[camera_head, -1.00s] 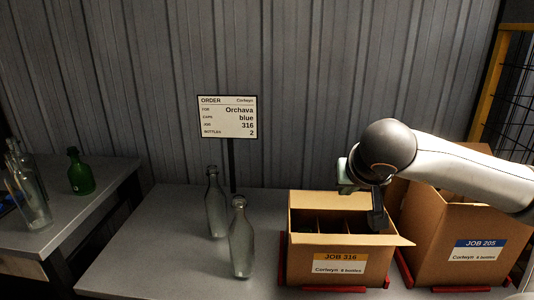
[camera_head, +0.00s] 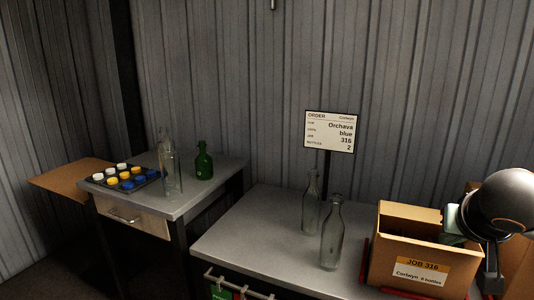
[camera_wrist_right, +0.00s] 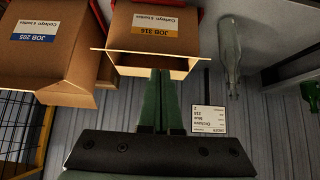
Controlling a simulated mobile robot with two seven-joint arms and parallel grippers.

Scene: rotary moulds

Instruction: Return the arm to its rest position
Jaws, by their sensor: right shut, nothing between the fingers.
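My right arm reaches in at the right edge of the head view. Its gripper (camera_head: 491,284) is beside the right side of the JOB 316 box (camera_head: 408,270), partly cut by the frame. In the right wrist view the gripper's dark green fingers (camera_wrist_right: 161,74) are together with nothing between them. The JOB 316 box (camera_wrist_right: 150,43) shows there just beyond the fingertips, upside down in the picture. My left gripper is not in view.
Two clear bottles (camera_head: 331,236) (camera_head: 311,205) stand left of the box. An order sign (camera_head: 333,130) stands behind them. The JOB 205 box (camera_wrist_right: 40,40) is beside JOB 316. A left table holds a cap tray (camera_head: 150,182), a green bottle (camera_head: 204,161) and clear bottles (camera_head: 173,175).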

